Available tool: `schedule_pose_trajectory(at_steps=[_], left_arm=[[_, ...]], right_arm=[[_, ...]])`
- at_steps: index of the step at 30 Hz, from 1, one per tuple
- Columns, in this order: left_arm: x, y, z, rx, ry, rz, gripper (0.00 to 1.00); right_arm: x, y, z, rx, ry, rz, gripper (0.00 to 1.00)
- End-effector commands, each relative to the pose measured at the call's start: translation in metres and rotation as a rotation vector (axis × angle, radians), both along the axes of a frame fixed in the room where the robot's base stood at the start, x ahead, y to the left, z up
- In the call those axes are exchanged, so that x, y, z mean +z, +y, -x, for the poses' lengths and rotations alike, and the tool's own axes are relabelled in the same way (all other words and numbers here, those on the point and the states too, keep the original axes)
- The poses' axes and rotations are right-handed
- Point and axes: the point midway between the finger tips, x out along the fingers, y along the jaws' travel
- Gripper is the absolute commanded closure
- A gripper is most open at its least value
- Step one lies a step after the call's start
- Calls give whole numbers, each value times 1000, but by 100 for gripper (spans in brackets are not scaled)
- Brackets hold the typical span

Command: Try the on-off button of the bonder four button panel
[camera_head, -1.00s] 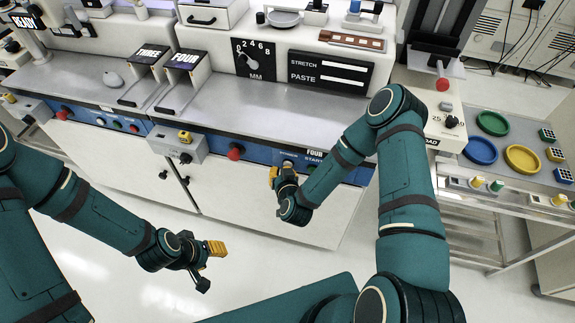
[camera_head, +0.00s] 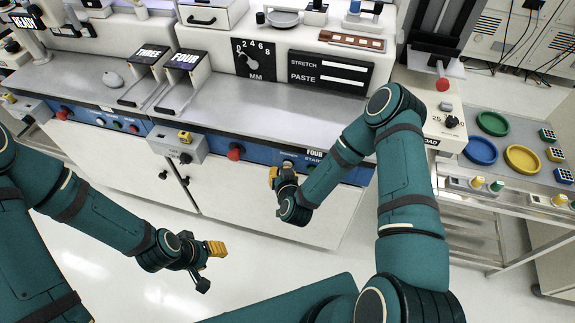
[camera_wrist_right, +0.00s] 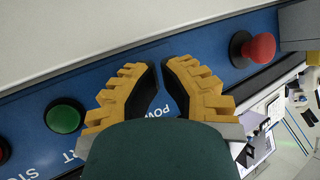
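The bonder four button panel is a blue strip (camera_head: 258,155) on the bench front, marked FOUR and START in the head view. In the right wrist view the panel (camera_wrist_right: 95,82) shows a green button (camera_wrist_right: 64,116) at left and a red mushroom button (camera_wrist_right: 258,48) at right. Part of a POWER label shows between my fingers; no on-off button is visible, and my gripper covers that stretch. My right gripper (camera_wrist_right: 158,66) is in front of the panel, its yellow fingertips nearly together with nothing between them. My left gripper (camera_head: 211,266) hangs open and empty above the floor.
A grey box (camera_head: 178,146) with a yellow top juts from the bench front, left of the red button. Another blue panel (camera_head: 95,117) is farther left. A side table (camera_head: 500,178) with coloured dishes stands at right. The floor before the cabinets is clear.

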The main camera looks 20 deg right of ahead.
Motion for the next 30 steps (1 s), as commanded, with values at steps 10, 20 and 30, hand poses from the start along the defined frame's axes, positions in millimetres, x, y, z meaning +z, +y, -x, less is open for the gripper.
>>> schedule_pose_trajectory(at_steps=[10, 20, 30], left_arm=[[1, 0, 0, 0, 0, 0, 53], [1, 0, 0, 0, 0, 0, 53], [3, 0, 0, 0, 0, 0, 53]], right_arm=[[0, 6, 10, 0, 1, 0, 100], [-1, 12, 17, 3, 3, -2, 100], [-1, 29, 42, 4, 2, -1, 100]])
